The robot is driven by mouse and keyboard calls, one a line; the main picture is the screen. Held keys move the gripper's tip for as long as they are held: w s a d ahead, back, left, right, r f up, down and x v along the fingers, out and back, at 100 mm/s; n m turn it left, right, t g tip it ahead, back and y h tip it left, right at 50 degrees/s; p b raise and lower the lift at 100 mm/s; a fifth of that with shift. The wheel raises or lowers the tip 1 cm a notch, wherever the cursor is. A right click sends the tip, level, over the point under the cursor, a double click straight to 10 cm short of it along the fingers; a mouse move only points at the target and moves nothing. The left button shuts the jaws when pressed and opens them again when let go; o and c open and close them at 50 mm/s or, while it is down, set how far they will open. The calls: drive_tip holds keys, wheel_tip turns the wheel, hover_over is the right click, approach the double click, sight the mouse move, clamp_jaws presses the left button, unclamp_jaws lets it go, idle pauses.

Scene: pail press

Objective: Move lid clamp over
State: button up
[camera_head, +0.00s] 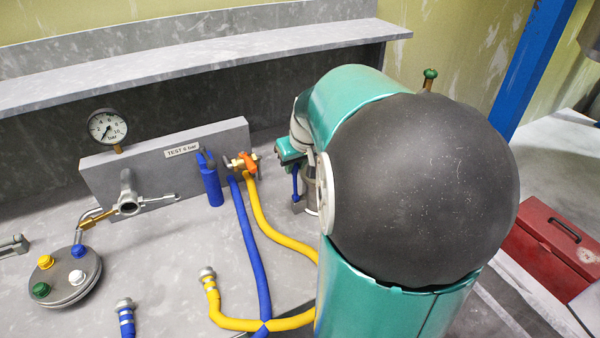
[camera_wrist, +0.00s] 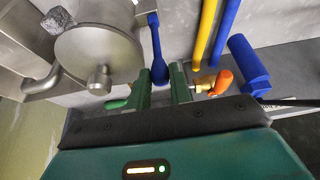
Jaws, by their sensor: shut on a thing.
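In the wrist view my gripper (camera_wrist: 158,84) has its two green fingers closed around the end of a blue handle (camera_wrist: 155,50), which I take to be the lid clamp. The handle lies beside a round metal vessel or lid (camera_wrist: 98,48) with a short round stub. In the head view my gripper (camera_head: 291,160) is partly hidden behind my arm. The blue handle (camera_head: 296,183) hangs just below it, next to a small metal vessel (camera_head: 312,196). My arm hides most of that vessel, and the clamp's far end is unclear.
An orange-handled valve (camera_head: 246,163) and a blue cylinder (camera_head: 212,186) stand close to the left of my gripper. Blue (camera_head: 249,245) and yellow (camera_head: 270,228) hoses cross the bench. A gauge panel (camera_head: 165,165) stands behind. A red toolbox (camera_head: 553,250) is at right.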

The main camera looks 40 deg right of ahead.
drive_tip(key=shift+s+a, duration=0.25)
drive_tip(key=shift+s, duration=0.55)
drive_tip(key=shift+s+a+f, duration=0.2)
drive_tip(key=shift+s, duration=0.5)
drive_tip(key=shift+s+a+f, duration=0.2)
drive_tip(key=shift+s, duration=0.6)
drive_tip(key=shift+s+a+f, duration=0.2)
drive_tip(key=shift+s+f, duration=0.2)
drive_tip(key=shift+s, duration=0.2)
drive_tip(key=shift+s+a+f, duration=0.2)
drive_tip(key=shift+s+f, duration=0.15)
drive_tip(key=shift+s, duration=0.25)
